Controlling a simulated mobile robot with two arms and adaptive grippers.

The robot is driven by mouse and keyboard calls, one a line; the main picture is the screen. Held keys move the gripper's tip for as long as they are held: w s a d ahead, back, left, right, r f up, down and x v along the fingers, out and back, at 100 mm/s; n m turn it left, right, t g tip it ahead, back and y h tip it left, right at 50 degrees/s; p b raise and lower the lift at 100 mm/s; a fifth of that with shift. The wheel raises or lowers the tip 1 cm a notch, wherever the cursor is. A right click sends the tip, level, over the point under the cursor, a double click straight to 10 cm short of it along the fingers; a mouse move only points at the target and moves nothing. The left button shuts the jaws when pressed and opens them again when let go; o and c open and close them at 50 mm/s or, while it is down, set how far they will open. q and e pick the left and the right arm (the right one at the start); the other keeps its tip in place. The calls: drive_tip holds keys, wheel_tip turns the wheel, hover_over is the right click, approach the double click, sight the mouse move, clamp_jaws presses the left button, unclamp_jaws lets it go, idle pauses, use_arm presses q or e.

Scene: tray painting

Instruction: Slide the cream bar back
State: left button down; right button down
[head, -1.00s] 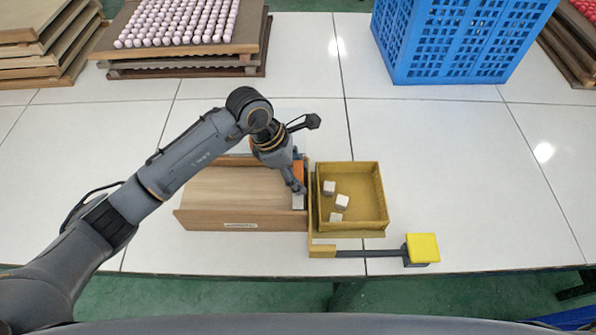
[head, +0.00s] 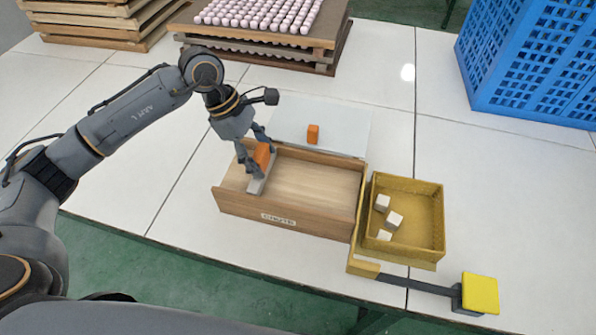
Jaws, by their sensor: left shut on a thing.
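The cream bar (head: 256,186) lies across the left end of the wooden tray (head: 318,177). An orange piece (head: 263,154) shows at its far part. My left gripper (head: 258,170) comes down from behind and is shut on the bar, its fingers hiding part of it. The tray floor to the right of the bar is bare. A yellow bin (head: 441,222) stands against the tray's right end and holds several pale cubes (head: 394,219). My right gripper is not in view.
A small orange block (head: 313,133) stands on a pale board (head: 345,135) behind the tray. A yellow-topped block (head: 480,293) on a dark bar is at the front right. A blue crate (head: 530,65) and stacked boards (head: 335,55) stand at the back.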

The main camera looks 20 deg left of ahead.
use_arm(q)
drive_tip(key=a+b, duration=0.1)
drive_tip(key=a, duration=0.3)
drive_tip(key=shift+a+f, duration=0.15)
drive_tip(key=shift+a, duration=0.15)
drive_tip(key=shift+a+b, duration=0.35)
drive_tip(key=shift+a, duration=0.1)
drive_tip(key=c, duration=0.7)
unclamp_jaws()
drive_tip(key=shift+o, duration=1.3)
drive_tip(key=shift+a, duration=0.15)
drive_tip(key=shift+r, duration=0.25)
